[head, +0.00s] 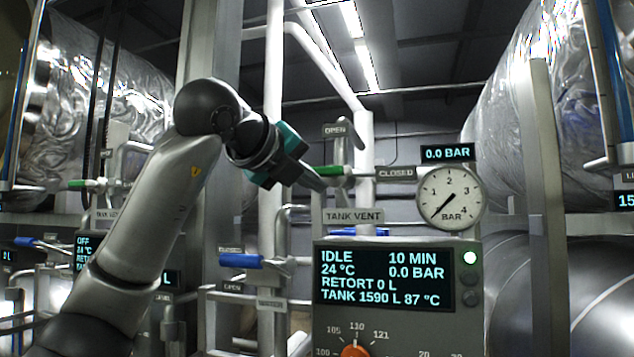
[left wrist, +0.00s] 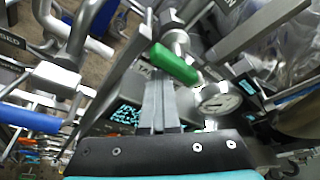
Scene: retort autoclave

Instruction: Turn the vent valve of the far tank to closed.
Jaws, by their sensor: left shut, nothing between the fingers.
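A vent valve with a green lever (head: 325,170) sits above the TANK VENT plate (head: 353,216) in the middle of the head view. The lever lies about level, with the OPEN sign (head: 335,130) above and the CLOSED sign (head: 396,173) to its right. My left gripper (head: 322,185) is shut and empty, its fingertips close by the lever and partly in front of the valve. The left wrist view shows the green lever (left wrist: 175,63) just beside the fingertips (left wrist: 155,78). I cannot tell whether they touch. My right gripper is not in view.
A control panel (head: 330,250) reading IDLE, 0.0 BAR and a round gauge (head: 450,197) stand close below and right. White pipes (head: 273,110) rise behind my arm. Blue-handled valves (head: 240,261) are lower left. Another green lever (head: 85,183) is at far left.

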